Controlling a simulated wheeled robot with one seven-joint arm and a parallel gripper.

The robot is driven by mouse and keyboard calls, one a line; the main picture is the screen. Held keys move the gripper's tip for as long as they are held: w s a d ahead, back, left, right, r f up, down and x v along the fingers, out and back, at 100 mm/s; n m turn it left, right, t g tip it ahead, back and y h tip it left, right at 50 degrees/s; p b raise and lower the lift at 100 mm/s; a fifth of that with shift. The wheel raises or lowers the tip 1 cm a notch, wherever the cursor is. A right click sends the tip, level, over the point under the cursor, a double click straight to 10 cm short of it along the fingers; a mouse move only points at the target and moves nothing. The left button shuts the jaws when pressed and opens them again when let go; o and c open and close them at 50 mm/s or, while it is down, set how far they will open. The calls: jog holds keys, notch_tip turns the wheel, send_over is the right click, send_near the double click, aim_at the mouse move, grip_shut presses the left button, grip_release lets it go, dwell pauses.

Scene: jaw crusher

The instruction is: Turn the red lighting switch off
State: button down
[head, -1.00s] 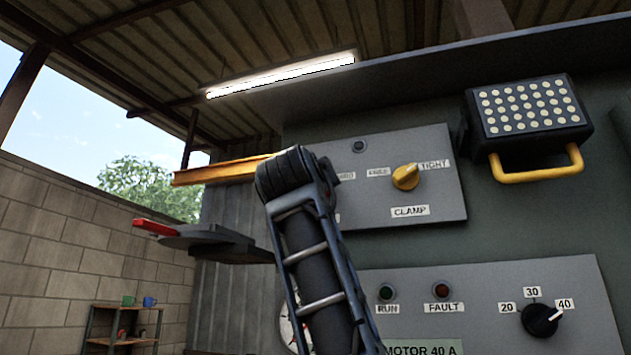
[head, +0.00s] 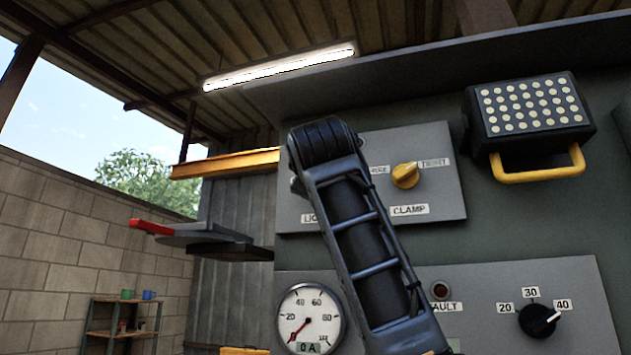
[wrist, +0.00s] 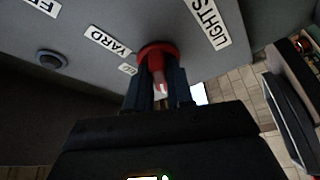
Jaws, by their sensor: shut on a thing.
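The red lighting switch (wrist: 157,54) shows in the wrist view on a grey panel, between a YARD label and a LIGHTS label. My gripper (wrist: 160,88) is shut on it, with a dark finger on each side of the red knob. A pale mark shows on the knob between the fingers. The small label beside the knob is too blurred to read. In the head view my arm hides the switch and the gripper; the grey clamp panel (head: 440,180) shows around the arm.
A yellow CLAMP knob (head: 405,175) is to the right on the same panel. A floodlight with a yellow handle (head: 528,115) juts out at the upper right. A ceiling tube lamp (head: 280,68) is lit. A round gauge (head: 309,319) sits below.

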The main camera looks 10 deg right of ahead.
jog(key=shift+a, duration=0.1)
dwell(0.4)
jog(key=c, duration=1.1)
grip_release()
jog(key=b+v, duration=0.3)
jog(key=v, duration=0.4)
jog(key=shift+s+f, duration=0.1)
jog(key=shift+s, duration=0.25)
jog(key=shift+s, duration=0.1)
